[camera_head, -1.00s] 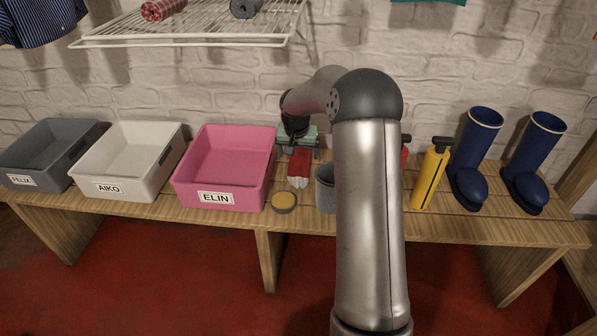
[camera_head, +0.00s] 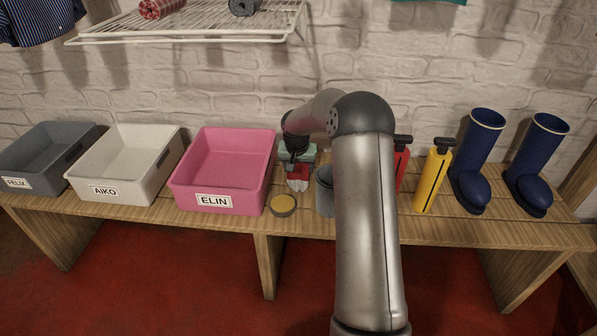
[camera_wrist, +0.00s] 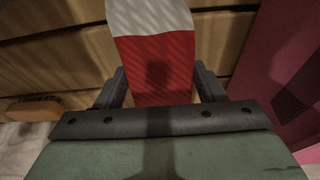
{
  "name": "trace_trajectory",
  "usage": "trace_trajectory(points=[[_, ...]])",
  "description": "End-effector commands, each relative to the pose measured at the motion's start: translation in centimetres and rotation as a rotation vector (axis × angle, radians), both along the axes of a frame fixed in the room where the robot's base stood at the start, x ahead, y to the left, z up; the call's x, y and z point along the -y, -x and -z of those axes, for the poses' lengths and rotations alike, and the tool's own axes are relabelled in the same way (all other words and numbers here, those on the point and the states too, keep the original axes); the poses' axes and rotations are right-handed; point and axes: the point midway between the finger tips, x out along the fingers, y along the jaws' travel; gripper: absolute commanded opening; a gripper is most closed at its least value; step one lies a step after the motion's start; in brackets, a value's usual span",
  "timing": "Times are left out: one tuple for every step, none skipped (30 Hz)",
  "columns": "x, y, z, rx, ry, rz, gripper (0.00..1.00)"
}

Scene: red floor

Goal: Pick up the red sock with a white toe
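The red sock with a white toe (camera_head: 298,173) lies on the wooden bench, between the pink bin and a grey cup. Its white toe points to the bench's front edge. My gripper partly covers its back part in the head view. In the wrist view the sock (camera_wrist: 155,58) runs between my fingers, with the white toe at the top. My gripper (camera_wrist: 160,84) is open, one finger on each side of the red part. I cannot tell whether the fingers touch the sock or how high they are above the bench.
The pink ELIN bin (camera_head: 176,190) stands close left of my gripper; it also shows in the wrist view (camera_wrist: 290,55). A round yellow-topped tin (camera_head: 283,206) and the grey cup (camera_head: 325,192) are near the sock. A brown object (camera_wrist: 35,108) lies near one finger.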

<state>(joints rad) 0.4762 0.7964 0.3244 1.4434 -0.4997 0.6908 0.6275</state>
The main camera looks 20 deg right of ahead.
Motion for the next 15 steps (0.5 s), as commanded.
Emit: trace_trajectory(points=[[0.0, 0.0, 0.0, -0.001, -0.001, 0.000, 0.47], [0.0, 0.0, 0.0, -0.001, -0.001, 0.000, 0.41], [0.0, 0.0, 0.0, -0.001, -0.001, 0.000, 0.41], [0.0, 0.0, 0.0, 0.000, 0.000, 0.000, 0.41], [0.0, 0.0, 0.0, 0.000, 0.000, 0.000, 0.37], [0.0, 0.0, 0.0, 0.000, 0.000, 0.000, 0.37], [0.0, 0.0, 0.0, 0.000, 0.000, 0.000, 0.37], [0.0, 0.0, 0.0, 0.000, 0.000, 0.000, 0.37], [0.0, 0.0, 0.0, 0.000, 0.000, 0.000, 0.37], [0.0, 0.0, -0.1, 0.000, 0.000, 0.000, 0.37], [0.0, 0.0, -0.3, 0.000, 0.000, 0.000, 0.37], [0.0, 0.0, -0.6, 0.000, 0.000, 0.000, 0.37], [0.0, 0.0, -0.9, 0.000, 0.000, 0.000, 0.37], [0.0, 0.0, -1.4, 0.000, 0.000, 0.000, 0.37], [0.0, 0.0, -2.1, 0.001, 0.001, 0.000, 0.37]])
